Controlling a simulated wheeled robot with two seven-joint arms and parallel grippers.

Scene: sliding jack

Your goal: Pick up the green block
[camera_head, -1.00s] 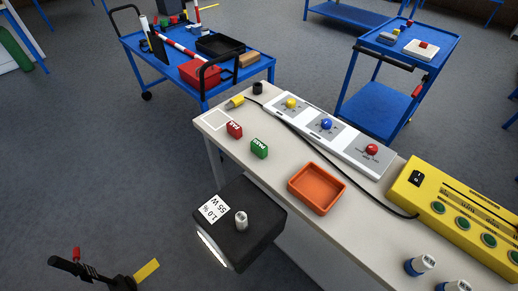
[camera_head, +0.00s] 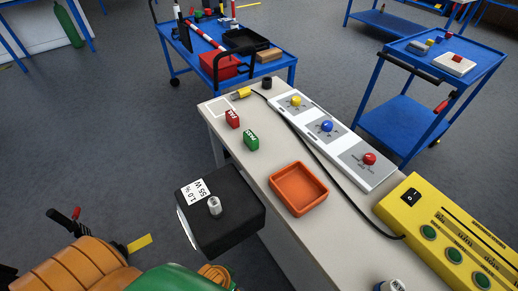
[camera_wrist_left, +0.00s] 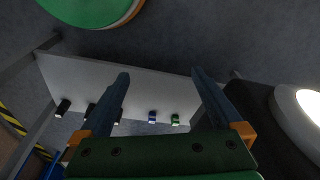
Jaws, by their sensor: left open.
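The green block (camera_head: 251,140) lies on the pale worktop, between a red block (camera_head: 232,119) and an orange tray. Nothing is touching it. My left arm shows at the bottom left of the head view, well short of the block, and its fingers are not visible there. In the left wrist view my left gripper (camera_wrist_left: 159,73) is open, with nothing between its two dark fingers. I cannot make out the green block for certain in that view. My right gripper is not in view.
A black box (camera_head: 236,222) with a grey knob stands at the worktop's near side. The orange tray (camera_head: 298,190), a panel with coloured knobs (camera_head: 327,126) and a yellow control box (camera_head: 440,230) occupy the worktop. A cable runs along it. Blue trolleys stand behind.

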